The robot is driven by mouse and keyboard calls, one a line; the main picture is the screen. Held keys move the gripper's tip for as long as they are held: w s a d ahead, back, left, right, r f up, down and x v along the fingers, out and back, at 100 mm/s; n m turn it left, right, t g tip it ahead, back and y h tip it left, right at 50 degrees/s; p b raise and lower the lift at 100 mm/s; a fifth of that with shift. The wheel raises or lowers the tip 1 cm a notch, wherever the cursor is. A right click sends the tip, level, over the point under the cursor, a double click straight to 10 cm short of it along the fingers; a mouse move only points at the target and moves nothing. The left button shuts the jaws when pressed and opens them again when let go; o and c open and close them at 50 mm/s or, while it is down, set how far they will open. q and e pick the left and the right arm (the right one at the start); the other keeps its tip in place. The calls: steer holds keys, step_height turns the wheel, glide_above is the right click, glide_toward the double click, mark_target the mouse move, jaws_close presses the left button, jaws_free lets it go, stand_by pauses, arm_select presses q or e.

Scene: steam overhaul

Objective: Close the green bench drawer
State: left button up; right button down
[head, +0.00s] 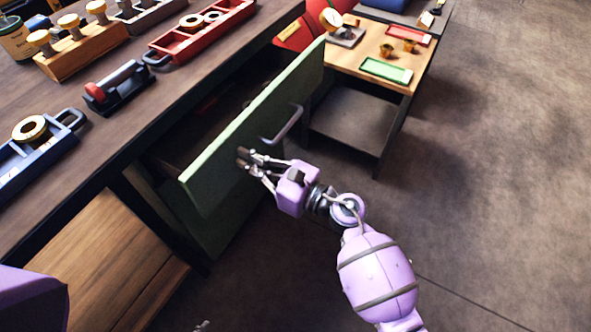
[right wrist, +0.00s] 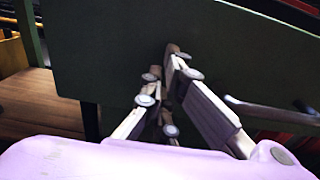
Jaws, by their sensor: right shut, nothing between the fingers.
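The green bench drawer (head: 225,150) stands pulled out from under the workbench, with its dark inside showing behind the front panel. Its grey bar handle (head: 287,124) is on the front panel. My right gripper (head: 245,160) is shut and empty, its fingertips at the panel face, left of and below the handle. In the right wrist view, the fingers (right wrist: 168,75) point at the green panel (right wrist: 110,50), and the handle (right wrist: 270,112) is to their right. I cannot tell whether they touch. Only a small tip, perhaps of my left gripper (head: 203,325), shows at the bottom edge.
The wooden workbench top (head: 185,95) carries a red tray (head: 205,28), a blue tray (head: 35,155) and a wooden block with knobs (head: 80,48). A small side table (head: 350,62) stands beyond the drawer. The floor to the right (head: 490,170) is clear.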

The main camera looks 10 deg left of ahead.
steer(key=b, duration=0.4)
glide_toward(199, 149)
steer(key=w+a+r, duration=0.1)
steer(key=a, duration=0.1)
steer(key=a+r, duration=0.2)
steer(key=a, duration=0.1)
steer(key=w+a+r, duration=0.1)
steer(key=a, duration=0.2)
steer(key=shift+w+a+r, duration=0.15)
steer(key=shift+w+r, duration=0.1)
steer(key=shift+w, duration=0.1)
steer(key=shift+w+a+b, duration=0.25)
steer(key=shift+a+b, duration=0.1)
steer(key=shift+a, duration=0.35)
arm_select(q)
steer(key=f, duration=0.1)
steer(key=s+f, duration=0.1)
steer(key=f, duration=0.1)
steer(key=s+f, duration=0.1)
steer(key=shift+a+f, duration=0.3)
steer(key=shift+f, duration=0.05)
arm_select(e)
steer(key=shift+r, duration=0.15)
